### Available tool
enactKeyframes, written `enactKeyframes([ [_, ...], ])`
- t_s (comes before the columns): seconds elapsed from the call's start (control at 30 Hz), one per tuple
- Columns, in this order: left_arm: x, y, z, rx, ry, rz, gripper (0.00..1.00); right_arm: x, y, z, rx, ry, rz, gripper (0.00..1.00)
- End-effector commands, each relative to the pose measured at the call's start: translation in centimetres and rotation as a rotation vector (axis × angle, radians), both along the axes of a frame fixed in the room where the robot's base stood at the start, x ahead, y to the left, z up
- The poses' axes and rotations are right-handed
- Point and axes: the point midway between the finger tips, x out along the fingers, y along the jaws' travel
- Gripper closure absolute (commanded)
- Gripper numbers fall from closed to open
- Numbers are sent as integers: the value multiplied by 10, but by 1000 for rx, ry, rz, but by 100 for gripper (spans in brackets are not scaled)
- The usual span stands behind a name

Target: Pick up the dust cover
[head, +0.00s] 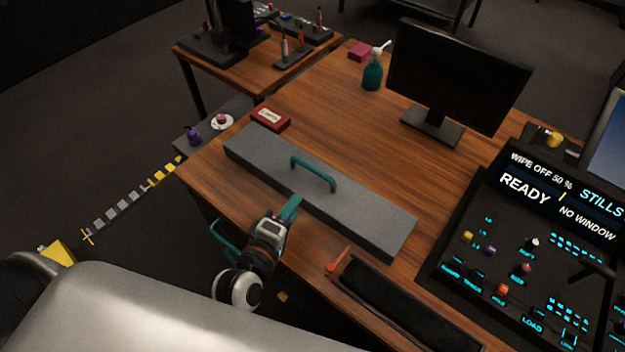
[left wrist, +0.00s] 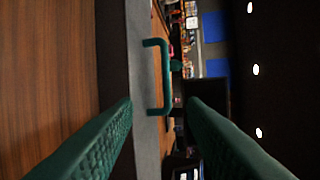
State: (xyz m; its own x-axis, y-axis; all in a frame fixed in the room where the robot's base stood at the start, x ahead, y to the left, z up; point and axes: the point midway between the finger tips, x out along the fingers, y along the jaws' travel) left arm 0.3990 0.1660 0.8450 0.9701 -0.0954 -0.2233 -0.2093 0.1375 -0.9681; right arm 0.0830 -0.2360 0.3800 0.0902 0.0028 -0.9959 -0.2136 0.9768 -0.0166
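The dust cover (head: 350,212) is a long flat grey slab with a green arched handle (head: 314,174) on top. It lies on the wooden desk near its front edge. My left gripper (head: 255,212) is at the near side of the cover, by the desk's front edge. Its green fingers are apart with nothing between them. In the left wrist view the handle (left wrist: 155,78) shows ahead, between the two open fingers (left wrist: 158,103), with a gap before it. My right gripper is in neither view.
On the wooden desk (head: 335,115) are a red box (head: 270,119), a teal spray bottle (head: 373,74) and a monitor (head: 455,75). A lit control panel (head: 520,260) stands at right. A black tray (head: 400,305) and an orange-handled tool (head: 338,261) lie near the front edge.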

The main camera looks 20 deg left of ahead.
Motion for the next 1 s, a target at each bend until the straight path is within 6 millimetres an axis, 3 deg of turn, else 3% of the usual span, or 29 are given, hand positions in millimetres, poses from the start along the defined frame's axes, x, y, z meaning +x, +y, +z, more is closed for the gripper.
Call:
enactKeyframes([
  [0.13, 11, 3, 3, -61, -36, 40, 62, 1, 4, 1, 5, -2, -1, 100],
  [0.4, 56, -1, -5, -60, -36, 39, 62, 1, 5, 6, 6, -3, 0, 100],
  [0.67, 77, -2, -9, -60, -34, 38, 62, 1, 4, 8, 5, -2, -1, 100],
  [1.0, 118, -5, -17, -59, -34, 38, 62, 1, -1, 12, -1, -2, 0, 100],
])
